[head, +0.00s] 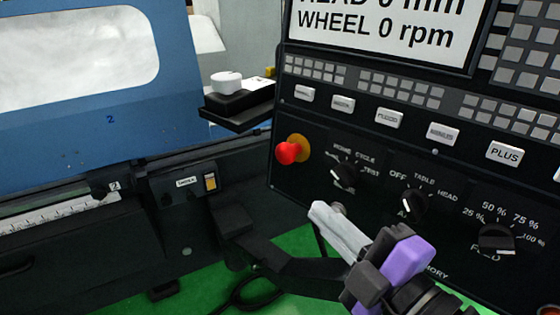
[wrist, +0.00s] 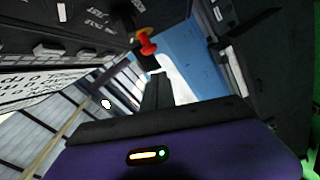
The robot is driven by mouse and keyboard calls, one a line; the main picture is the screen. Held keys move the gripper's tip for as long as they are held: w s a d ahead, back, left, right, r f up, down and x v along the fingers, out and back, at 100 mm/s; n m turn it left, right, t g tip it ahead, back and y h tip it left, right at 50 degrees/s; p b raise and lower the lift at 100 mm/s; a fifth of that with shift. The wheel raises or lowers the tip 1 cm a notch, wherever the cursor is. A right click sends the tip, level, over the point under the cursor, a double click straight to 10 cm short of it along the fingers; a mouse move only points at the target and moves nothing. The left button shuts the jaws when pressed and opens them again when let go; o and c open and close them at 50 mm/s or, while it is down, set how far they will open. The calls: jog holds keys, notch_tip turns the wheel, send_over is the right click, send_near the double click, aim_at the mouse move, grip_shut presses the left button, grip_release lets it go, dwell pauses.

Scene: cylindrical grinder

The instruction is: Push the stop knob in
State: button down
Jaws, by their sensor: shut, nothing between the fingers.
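The stop knob (head: 288,152) is a red mushroom button on a yellow round base, at the left edge of the black control panel. It also shows in the wrist view (wrist: 147,46), just above and left of the fingertips. My gripper (head: 318,208) is purple and dark grey with pale-lit fingers, below and a little right of the knob. In the wrist view its dark fingers (wrist: 158,77) are together and hold nothing. The fingertips look apart from the knob; the exact depth gap is hard to tell.
The control panel (head: 370,165) carries several black rotary knobs right of the stop knob, including one labelled cycle (head: 343,175). A black shelf (head: 240,105) with a white round piece juts out at upper left. A blue machine door (head: 110,130) stands left.

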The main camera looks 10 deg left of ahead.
aim_at(286, 164)
jog(key=shift+a+r+n+g+y, duration=0.25)
jog(key=shift+a+r+n, duration=0.3)
jog(key=shift+n, duration=0.4)
jog(key=shift+a+r+n+g+y, duration=0.15)
jog(key=shift+a+r+n+g, duration=0.25)
jog(key=shift+r+n, duration=0.4)
jog(key=shift+w+f, duration=0.1)
jog(key=shift+f, duration=0.15)
jog(key=shift+w+a+f, duration=0.15)
jog(key=shift+w+a, duration=0.6)
jog(key=shift+w, duration=1)
jog(key=shift+w+a+f, duration=0.2)
jog(key=shift+w+a, duration=0.6)
jog(key=shift+w, duration=1)
jog(key=shift+w+a+f, duration=0.15)
jog(key=shift+w+a, duration=0.6)
jog(key=shift+w, duration=1)
